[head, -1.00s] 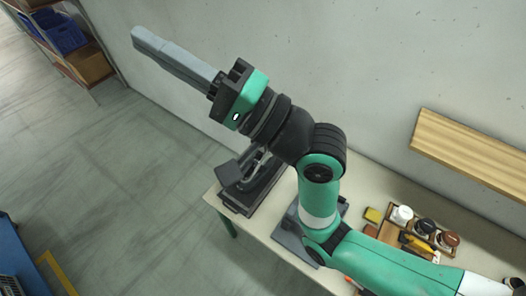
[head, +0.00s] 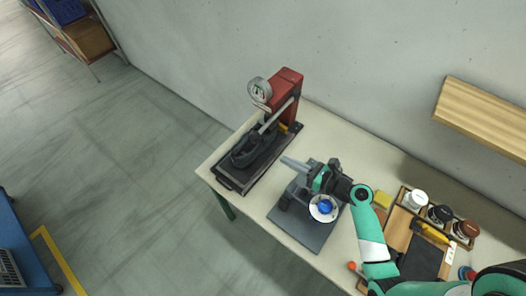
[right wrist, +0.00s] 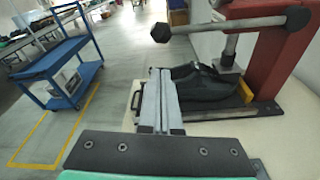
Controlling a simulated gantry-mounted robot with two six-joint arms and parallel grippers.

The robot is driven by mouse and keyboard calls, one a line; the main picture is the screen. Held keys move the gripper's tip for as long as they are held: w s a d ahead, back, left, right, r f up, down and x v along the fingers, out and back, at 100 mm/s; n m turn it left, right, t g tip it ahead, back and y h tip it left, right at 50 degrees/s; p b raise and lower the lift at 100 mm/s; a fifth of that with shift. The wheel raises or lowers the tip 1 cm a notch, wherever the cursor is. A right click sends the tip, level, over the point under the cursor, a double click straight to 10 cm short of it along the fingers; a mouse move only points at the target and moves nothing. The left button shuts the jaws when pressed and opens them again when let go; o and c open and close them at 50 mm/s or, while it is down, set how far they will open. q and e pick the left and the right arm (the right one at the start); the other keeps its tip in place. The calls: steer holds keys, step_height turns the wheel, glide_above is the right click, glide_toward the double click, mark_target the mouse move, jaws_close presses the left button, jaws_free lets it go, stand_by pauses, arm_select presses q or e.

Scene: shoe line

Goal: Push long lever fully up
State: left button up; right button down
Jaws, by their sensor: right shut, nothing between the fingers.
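The press has a red column (head: 287,92) at the back of the table. The long lever (head: 280,114) is a grey rod slanting from the column down and left in the head view. In the right wrist view the lever (right wrist: 215,25) reaches left, nearly level, to a black knob (right wrist: 160,32). A dark shoe (head: 245,150) lies on the press base, below the lever. My right gripper (head: 284,160) is shut and empty, in front of the press, apart from the lever. In the right wrist view its fingers (right wrist: 160,78) point toward the shoe, below the knob. My left gripper is out of view.
A round gauge (head: 259,90) sits beside the column's top. A grey plate (head: 300,232) with a fixture is below my right arm. A wooden tray (head: 402,238) with jars is to the right, and a wall shelf (head: 485,118) is above.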

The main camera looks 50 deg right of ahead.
steer(key=shift+w, duration=0.15)
steer(key=w+a+f+b, duration=0.1)
steer(key=w, duration=0.8)
steer(key=shift+w+f, duration=0.25)
steer(key=shift+w, duration=0.1)
